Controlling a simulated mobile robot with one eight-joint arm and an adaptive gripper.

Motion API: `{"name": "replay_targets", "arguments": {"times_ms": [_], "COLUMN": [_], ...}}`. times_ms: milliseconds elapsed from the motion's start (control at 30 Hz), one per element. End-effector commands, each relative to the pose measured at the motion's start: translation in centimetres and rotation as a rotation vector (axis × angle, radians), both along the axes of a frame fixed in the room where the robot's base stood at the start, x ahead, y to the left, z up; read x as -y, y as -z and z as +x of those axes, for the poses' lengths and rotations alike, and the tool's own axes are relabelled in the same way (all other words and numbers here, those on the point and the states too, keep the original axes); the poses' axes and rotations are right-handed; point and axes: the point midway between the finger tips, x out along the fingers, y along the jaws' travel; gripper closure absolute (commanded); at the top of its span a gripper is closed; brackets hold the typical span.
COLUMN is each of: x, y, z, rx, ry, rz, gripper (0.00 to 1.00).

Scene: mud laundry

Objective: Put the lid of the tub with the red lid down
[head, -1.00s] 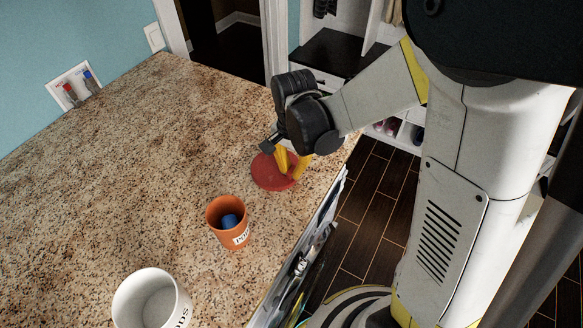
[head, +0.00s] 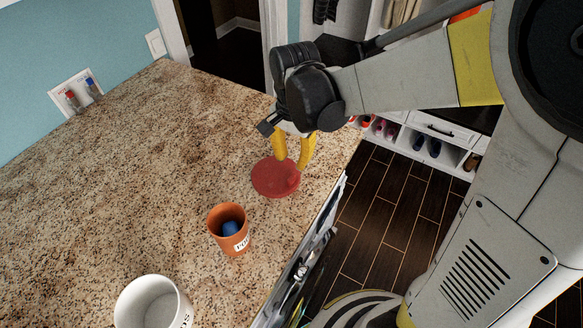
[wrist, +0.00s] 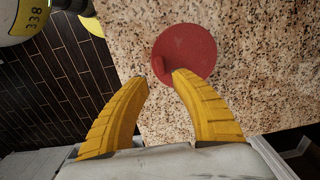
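The round red lid (head: 268,180) lies on the speckled counter near its right edge, with a small knob-like part toward its right side. In the wrist view the lid (wrist: 190,48) is just beyond my fingertips, the knob near the gap between them. My gripper (head: 292,164) is above the lid with its yellow fingers apart and nothing between them. An orange tub (head: 228,246) stands uncovered in front of the lid with a blue thing (head: 230,229) inside. I cannot tell which tub the lid belongs to.
A white tub (head: 142,307), open and empty-looking, stands at the front of the counter (head: 120,190). The left of the counter is clear. An open machine front (head: 300,272) runs below the right edge. Taps (head: 78,90) are on the blue wall.

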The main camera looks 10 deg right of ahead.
Motion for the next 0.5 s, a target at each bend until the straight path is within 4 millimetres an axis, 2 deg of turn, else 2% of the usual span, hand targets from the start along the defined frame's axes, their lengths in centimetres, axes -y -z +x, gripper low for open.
{"name": "replay_targets", "arguments": {"times_ms": [100,333,500], "x": [0.0,0.2,1.5], "y": [-2.4,-4.6,-6.6], "z": [-0.1,-0.3,-2.1], "rx": [0.0,0.009,0.106], "ry": [0.0,-0.012,-0.127], "rz": [0.0,0.001,0.001], "gripper": [0.7,0.7,0.7]}}
